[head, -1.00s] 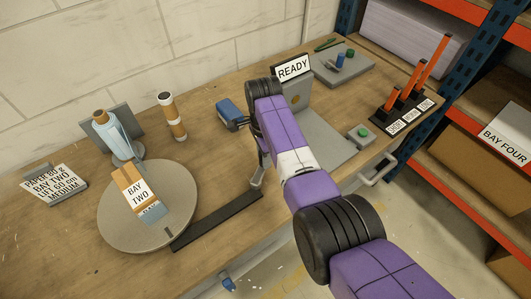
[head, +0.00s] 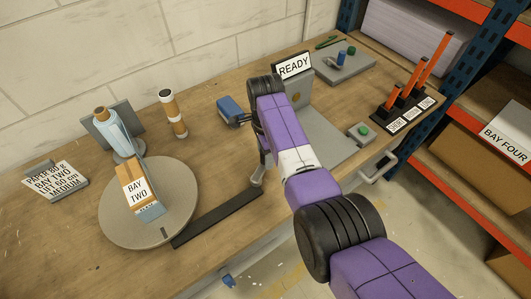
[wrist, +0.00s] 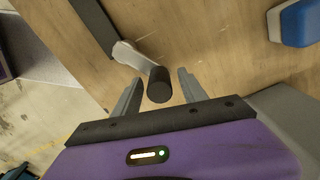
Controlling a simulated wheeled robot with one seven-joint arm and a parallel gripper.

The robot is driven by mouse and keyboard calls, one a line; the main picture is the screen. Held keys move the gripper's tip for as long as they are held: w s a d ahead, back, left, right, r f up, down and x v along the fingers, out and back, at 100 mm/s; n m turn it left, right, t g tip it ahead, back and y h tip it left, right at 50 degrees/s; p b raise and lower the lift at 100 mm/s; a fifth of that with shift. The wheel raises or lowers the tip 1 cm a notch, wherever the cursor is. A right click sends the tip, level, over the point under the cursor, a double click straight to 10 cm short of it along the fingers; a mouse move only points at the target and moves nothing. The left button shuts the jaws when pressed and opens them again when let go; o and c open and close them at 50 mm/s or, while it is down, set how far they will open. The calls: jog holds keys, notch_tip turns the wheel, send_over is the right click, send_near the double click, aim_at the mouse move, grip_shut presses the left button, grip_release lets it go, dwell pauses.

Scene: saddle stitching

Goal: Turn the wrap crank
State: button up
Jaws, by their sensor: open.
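The wrap crank has a pale metal arm (wrist: 132,56) and a dark round knob (wrist: 160,86); its arm also shows in the head view (head: 257,176) at the right end of a black bar (head: 216,218). My gripper (wrist: 160,76) is open, with one finger on each side of the knob and a visible gap to each. In the head view my arm hides the knob and most of the gripper. The bar runs to a round grey turntable (head: 118,224). A brown carton (head: 131,180) labelled BAY TWO stands on it, beside bluish film (head: 152,160).
A blue film roll (head: 116,132) stands behind the turntable. A READY sign (head: 294,66), a green button (head: 363,130) and orange posts (head: 428,60) stand to the right. The table between turntable and wall is partly clear.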

notch_tip(320, 180, up, 8)
jog(key=shift+f, duration=0.1)
dwell(0.4)
